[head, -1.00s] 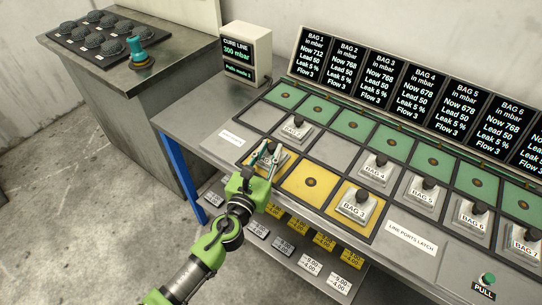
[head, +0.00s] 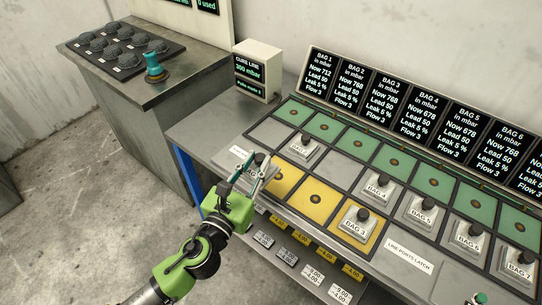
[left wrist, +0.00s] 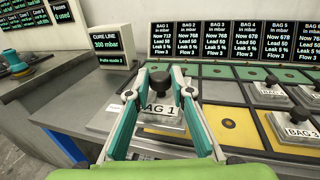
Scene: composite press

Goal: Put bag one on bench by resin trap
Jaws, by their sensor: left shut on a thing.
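Bag one, a grey block labelled BAG 1 with a dark knob (left wrist: 161,108), sits between the fingers of my left gripper (head: 252,176). The gripper is shut on it. In the head view the fingers partly hide the bag, over the front left of the press table, left of the yellow cells. The wrist view shows the bag above the left yellow cell's edge; its exact height is hard to tell. A grey bench (head: 165,90) stands at the back left with a teal fitting (head: 154,68) on it, possibly the resin trap; no label shows. My right gripper is out of view.
A black tray (head: 100,65) of several dark domes covers the bench's left part. The bench top in front of the teal fitting is bare. A cure line box (head: 257,70) stands between bench and cells. Other bags, such as BAG 3 (head: 357,223), occupy nearby cells.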

